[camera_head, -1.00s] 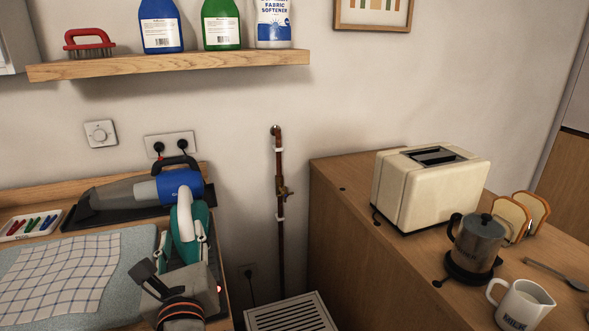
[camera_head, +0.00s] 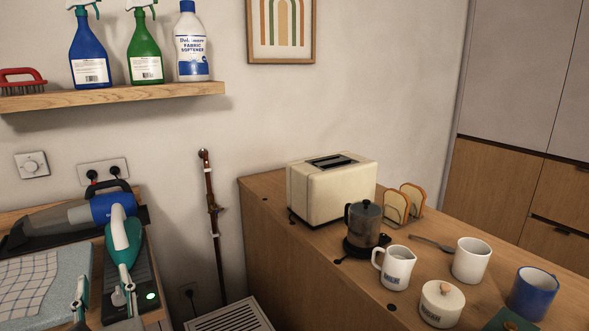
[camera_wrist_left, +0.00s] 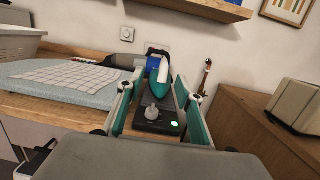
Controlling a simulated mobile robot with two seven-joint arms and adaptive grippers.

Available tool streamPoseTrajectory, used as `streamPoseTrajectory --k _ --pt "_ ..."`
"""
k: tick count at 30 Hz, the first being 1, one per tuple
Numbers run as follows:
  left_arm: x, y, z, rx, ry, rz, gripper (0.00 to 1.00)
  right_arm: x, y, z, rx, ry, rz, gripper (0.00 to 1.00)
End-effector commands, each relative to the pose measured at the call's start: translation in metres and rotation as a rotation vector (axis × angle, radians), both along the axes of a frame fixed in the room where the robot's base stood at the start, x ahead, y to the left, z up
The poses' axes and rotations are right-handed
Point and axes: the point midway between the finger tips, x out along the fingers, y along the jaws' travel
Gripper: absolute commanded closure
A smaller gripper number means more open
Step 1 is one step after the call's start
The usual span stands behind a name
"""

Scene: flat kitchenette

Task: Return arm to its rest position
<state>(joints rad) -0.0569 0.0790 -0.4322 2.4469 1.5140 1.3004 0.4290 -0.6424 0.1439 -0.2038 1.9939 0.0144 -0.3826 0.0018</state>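My left gripper (camera_head: 105,300) is at the lower left edge of the head view. In the left wrist view its two fingers (camera_wrist_left: 158,88) are spread apart with nothing held between them. A teal and white handheld appliance (camera_head: 122,240) stands on a dark dock (camera_head: 146,268) with a lit green light, beyond the fingertips. The appliance shows between the fingers in the left wrist view (camera_wrist_left: 161,80), apart from them. My right gripper is in neither view.
A blue and grey handheld vacuum (camera_head: 60,220) lies behind the dock. A checked cloth (camera_head: 28,282) lies on the left. A wooden counter to the right holds a toaster (camera_head: 330,190), a dark pot (camera_head: 365,225) and several cups. A shelf (camera_head: 120,98) with bottles hangs above.

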Motion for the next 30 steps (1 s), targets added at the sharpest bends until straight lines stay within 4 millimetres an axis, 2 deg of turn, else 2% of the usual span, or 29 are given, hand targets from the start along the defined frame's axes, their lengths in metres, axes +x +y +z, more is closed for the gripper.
streamPoseTrajectory --k 2,5,8,11,14,15,17,19,21,24,27,29,30 --pt "-0.005 0.002 0.008 0.205 0.020 0.047 0.64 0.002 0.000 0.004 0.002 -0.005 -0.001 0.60" --pt "-0.010 -0.006 0.017 0.494 0.055 0.094 0.64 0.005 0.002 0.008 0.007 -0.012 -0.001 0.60" --pt "-0.013 -0.028 0.015 0.838 0.113 0.124 0.64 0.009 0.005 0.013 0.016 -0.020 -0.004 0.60" --pt "-0.012 -0.066 -0.005 1.232 0.192 0.123 0.64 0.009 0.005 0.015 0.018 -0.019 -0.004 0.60" --pt "-0.011 -0.107 -0.052 1.645 0.281 0.081 0.64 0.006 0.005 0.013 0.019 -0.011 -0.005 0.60" --pt "-0.012 -0.122 -0.076 1.804 0.315 0.054 0.64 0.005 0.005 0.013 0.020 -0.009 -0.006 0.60" --pt "-0.015 -0.139 -0.113 2.014 0.358 0.007 0.64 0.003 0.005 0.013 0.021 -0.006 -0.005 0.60" --pt "-0.023 -0.153 -0.159 2.238 0.401 -0.060 0.64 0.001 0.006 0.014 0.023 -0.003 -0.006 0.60" --pt "-0.034 -0.161 -0.206 2.443 0.437 -0.136 0.64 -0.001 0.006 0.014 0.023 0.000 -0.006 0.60" --pt "-0.056 -0.162 -0.271 2.714 0.476 -0.258 0.64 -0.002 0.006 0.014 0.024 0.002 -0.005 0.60" --pt "-0.083 -0.154 -0.329 2.949 0.498 -0.392 0.64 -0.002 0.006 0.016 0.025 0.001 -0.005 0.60" --pt "-0.099 -0.147 -0.357 3.065 0.504 -0.468 0.64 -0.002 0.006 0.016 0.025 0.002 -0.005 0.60" --pt "-0.109 -0.142 -0.373 -2.992 -0.484 0.493 0.64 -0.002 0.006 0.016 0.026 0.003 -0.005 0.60"
